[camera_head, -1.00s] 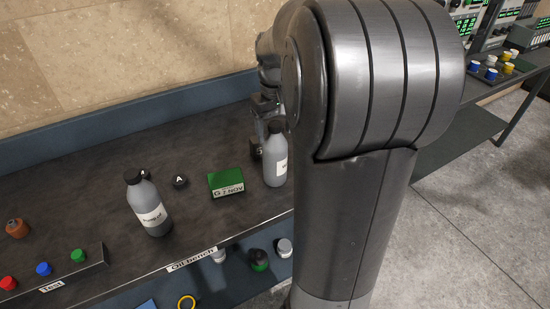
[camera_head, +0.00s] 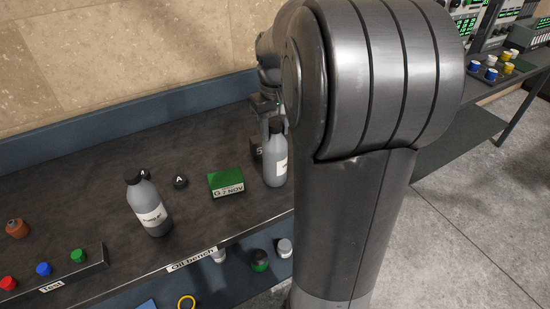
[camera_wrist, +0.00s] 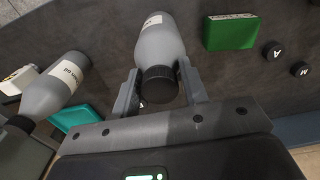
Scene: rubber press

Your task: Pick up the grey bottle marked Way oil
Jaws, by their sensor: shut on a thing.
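A grey bottle with a black cap and a white label (camera_head: 275,162) stands upright at the right end of the visible bench. In the wrist view this bottle (camera_wrist: 161,45) sits between my fingers, its cap towards me. My gripper (camera_wrist: 160,88) is shut on it near the neck and cap. The held bottle's label is too small or cut off to read, so I cannot confirm Way oil. A similar grey bottle (camera_head: 148,205) stands further left, its label also unclear.

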